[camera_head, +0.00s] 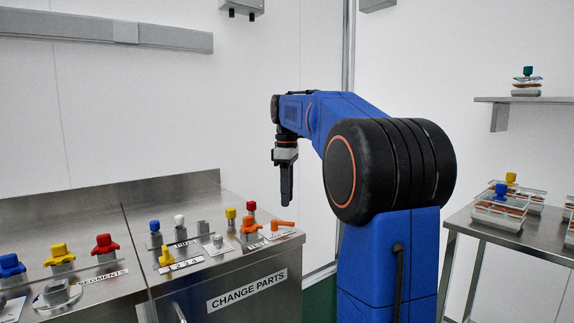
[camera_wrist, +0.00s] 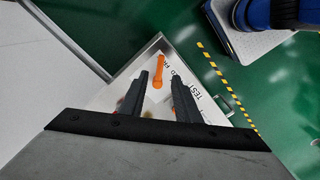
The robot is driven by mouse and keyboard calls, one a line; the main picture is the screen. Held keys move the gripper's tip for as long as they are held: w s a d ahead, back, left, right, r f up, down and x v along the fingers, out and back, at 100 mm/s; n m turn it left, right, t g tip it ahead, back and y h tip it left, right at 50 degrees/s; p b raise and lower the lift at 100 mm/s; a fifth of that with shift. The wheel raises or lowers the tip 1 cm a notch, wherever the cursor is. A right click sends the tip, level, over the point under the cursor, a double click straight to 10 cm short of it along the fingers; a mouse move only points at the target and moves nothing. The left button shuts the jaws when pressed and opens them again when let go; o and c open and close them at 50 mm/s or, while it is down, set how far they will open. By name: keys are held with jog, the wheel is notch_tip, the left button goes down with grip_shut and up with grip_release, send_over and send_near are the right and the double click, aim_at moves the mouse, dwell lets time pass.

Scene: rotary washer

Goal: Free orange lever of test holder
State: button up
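The orange lever (camera_head: 282,225) lies at the right corner of the steel bench top, on a white labelled plate. In the wrist view the orange lever (camera_wrist: 158,70) shows ahead of and between my fingertips, with a label partly reading "TEST" beside it. My gripper (camera_head: 287,204) points down above the bench corner, apart from the lever. The test holder itself is not clearly made out around the lever.
An orange knob (camera_head: 250,226) stands just left of the lever, with red (camera_head: 251,208) and yellow (camera_head: 230,215) knobs behind. More coloured parts stand further left along the bench (camera_head: 190,272). A side table (camera_head: 510,234) with glass-topped holders is at right. Space above the lever is clear.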

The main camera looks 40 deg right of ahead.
notch_tip(320, 180, up, 10)
jog(key=shift+r, duration=0.15)
dwell(0.7)
jog(key=s+a+f+m+t, duration=0.1)
jog(key=s+a+f+m, duration=0.1)
jog(key=s+a+f, duration=0.45)
jog(key=s+a+f+m+t, duration=0.2)
jog(key=s+a+f, duration=0.5)
jog(key=s+f, duration=0.4)
jog(key=s+a+f+m+t, duration=0.1)
jog(key=s+a+f+m, duration=0.3)
jog(key=s+a+f, duration=0.3)
jog(key=s+f, duration=0.5)
jog(key=f, duration=0.3)
jog(key=shift+f+t, duration=0.25)
jog(key=shift+t, duration=0.15)
